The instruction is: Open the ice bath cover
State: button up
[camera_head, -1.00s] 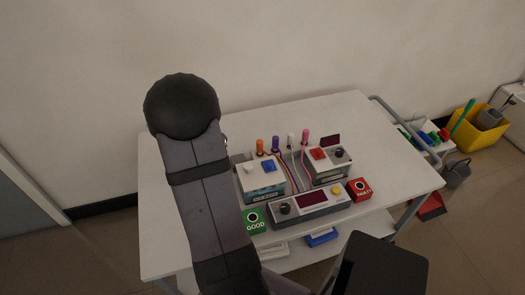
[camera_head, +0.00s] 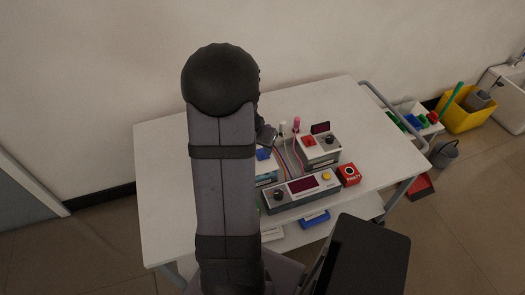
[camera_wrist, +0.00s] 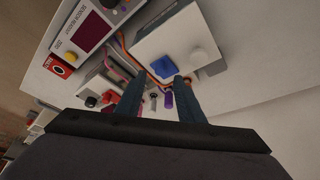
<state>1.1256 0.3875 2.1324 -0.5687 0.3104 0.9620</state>
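A white box with a blue block on top (camera_head: 264,154) stands left of the middle of the table, partly hidden by my arm. In the wrist view the white box (camera_wrist: 185,38) shows a blue block (camera_wrist: 163,66) and a pale round knob (camera_wrist: 201,57) on one face. I cannot read a label that says whether this is the ice bath. My gripper (camera_wrist: 159,79) is open and empty. Its two dark fingers point toward the box, with the blue block ahead of the gap, apparently apart. In the head view the gripper is mostly hidden behind my arm.
A second white box with a red block (camera_head: 309,141) stands to the right. A grey control unit (camera_head: 303,190) is in front, with a red button box (camera_head: 349,174) beside it. Coloured probes with cables (camera_head: 296,125) stand behind. The table's left part (camera_head: 160,185) is bare.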

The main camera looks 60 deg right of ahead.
aim_at(263, 153)
jog(key=shift+b+x, duration=0.35)
jog(key=shift+x, duration=2)
jog(key=shift+c, duration=0.4)
grip_shut()
